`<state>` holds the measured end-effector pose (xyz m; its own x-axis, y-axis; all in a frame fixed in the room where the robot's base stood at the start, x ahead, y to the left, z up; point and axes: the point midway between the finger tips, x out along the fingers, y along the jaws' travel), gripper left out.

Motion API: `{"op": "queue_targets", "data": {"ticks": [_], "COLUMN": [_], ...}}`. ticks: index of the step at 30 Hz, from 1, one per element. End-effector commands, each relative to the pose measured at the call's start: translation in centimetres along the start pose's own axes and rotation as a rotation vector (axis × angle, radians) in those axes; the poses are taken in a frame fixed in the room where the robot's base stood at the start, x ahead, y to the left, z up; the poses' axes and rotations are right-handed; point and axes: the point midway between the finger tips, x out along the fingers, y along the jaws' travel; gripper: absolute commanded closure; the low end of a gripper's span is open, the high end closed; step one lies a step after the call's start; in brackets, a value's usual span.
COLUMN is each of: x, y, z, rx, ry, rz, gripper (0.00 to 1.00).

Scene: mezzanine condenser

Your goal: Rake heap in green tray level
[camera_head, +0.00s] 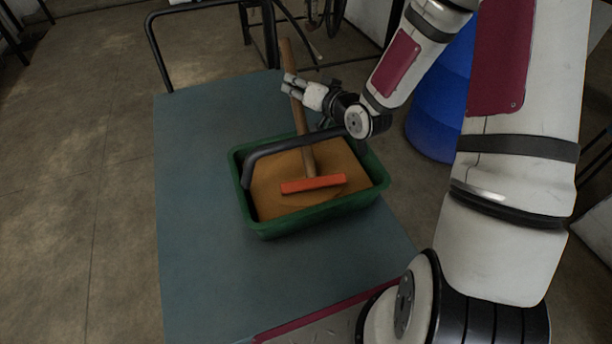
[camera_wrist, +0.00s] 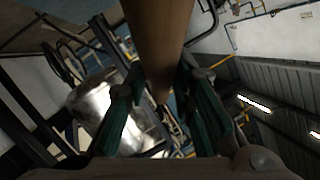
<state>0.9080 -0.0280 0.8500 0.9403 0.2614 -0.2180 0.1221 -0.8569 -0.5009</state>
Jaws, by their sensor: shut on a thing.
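The green tray (camera_head: 268,231) stands on a blue-grey cart top and holds orange-brown granular material (camera_head: 345,169). A rake with a wooden handle (camera_head: 301,118) and an orange-red head (camera_head: 313,184) is tilted over the tray. Its head lies at the material near the tray's front side; I cannot tell how deep it sits. My gripper (camera_head: 293,86) is shut on the handle's upper part, behind the tray. In the wrist view the handle (camera_wrist: 160,45) runs between the fingers.
The cart top (camera_head: 200,270) is clear to the left and in front of the tray. A black cart handle (camera_head: 150,45) rises at the back left. A blue barrel (camera_head: 436,105) stands right of the cart. Bare floor lies to the left.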

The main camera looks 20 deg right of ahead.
Motion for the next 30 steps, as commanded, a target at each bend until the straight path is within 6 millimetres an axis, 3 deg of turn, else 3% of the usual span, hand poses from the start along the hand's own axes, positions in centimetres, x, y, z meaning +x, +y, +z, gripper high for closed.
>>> {"op": "queue_targets", "data": {"ticks": [5,30], "x": [0.1,5.2], "y": [0.2,0.7], "z": [0.5,-1.6], "rx": [0.002,0.0], "ry": [-0.012,-0.002], "rz": [0.004,-0.001], "gripper": [1.0,1.0]}}
